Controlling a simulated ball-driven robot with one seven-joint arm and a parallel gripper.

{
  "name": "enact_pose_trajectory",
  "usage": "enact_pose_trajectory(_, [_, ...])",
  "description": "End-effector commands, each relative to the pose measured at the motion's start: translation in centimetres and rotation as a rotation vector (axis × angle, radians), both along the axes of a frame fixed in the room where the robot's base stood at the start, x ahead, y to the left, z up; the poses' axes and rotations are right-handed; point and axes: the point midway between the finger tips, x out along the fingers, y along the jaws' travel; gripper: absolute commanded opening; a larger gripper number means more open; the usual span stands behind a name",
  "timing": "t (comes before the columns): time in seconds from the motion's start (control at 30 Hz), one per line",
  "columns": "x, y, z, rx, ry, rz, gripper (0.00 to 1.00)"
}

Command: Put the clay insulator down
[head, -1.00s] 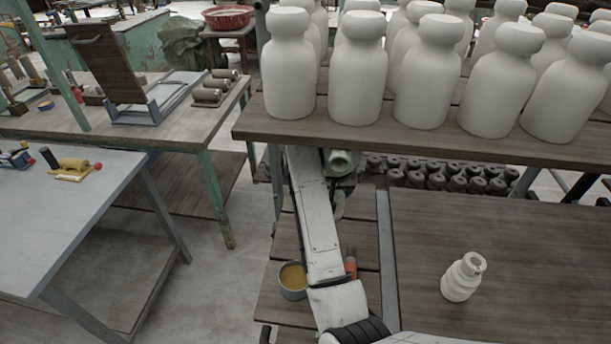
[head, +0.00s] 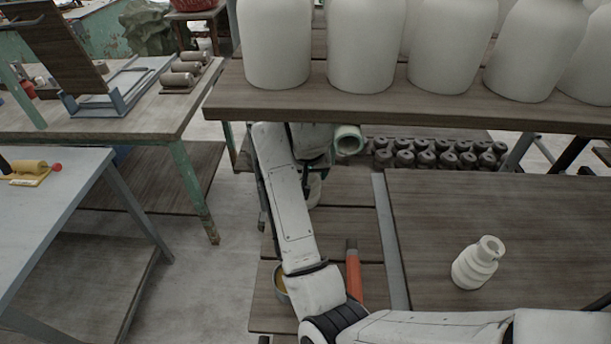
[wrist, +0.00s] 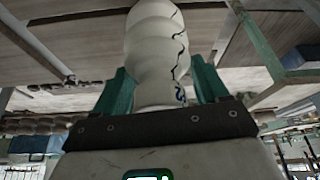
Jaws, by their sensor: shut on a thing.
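My gripper (head: 315,170) has green fingers and hangs under the front edge of the shelf of large jars. It is shut on a whitish clay insulator (wrist: 155,45). In the wrist view the insulator sticks out beyond the fingers, with a dark wavy line like a crack and a small blue mark near the fingers. In the head view only a small pale part of it (head: 313,192) shows beside my forearm. I cannot tell whether it touches anything. Another white stepped insulator (head: 476,264) stands on the brown table top (head: 430,215) at right.
Large white jars (head: 366,50) stand on the shelf (head: 330,100) above my gripper. Dark small pieces (head: 440,158) sit in rows below it. An orange-handled tool (head: 353,275) and a partly hidden pot (head: 280,280) lie near my arm. The brown table is mostly clear.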

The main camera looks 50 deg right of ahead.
Motion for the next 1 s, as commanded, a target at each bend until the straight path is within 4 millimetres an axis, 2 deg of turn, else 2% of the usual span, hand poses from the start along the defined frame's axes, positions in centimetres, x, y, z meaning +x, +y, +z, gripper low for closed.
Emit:
enact_pose_trajectory(0.33, [0.0, -0.1, -0.1, -0.001, -0.002, -0.001, 0.01])
enact_pose_trajectory(0.37, [0.0, 0.0, -0.2, 0.0, 0.0, -0.001, 0.75])
enact_pose_trajectory(0.4, [0.0, 0.0, -0.1, 0.0, 0.0, -0.001, 0.79])
enact_pose_trajectory(0.6, [0.0, 0.0, -0.1, 0.0, 0.0, -0.001, 0.98])
enact_pose_trajectory(0.87, [0.0, 0.0, 0.0, 0.0, 0.0, -0.001, 0.99])
enact_pose_trajectory(1.0, [-0.2, 0.1, 0.9, -0.002, -0.002, -0.001, 0.99])
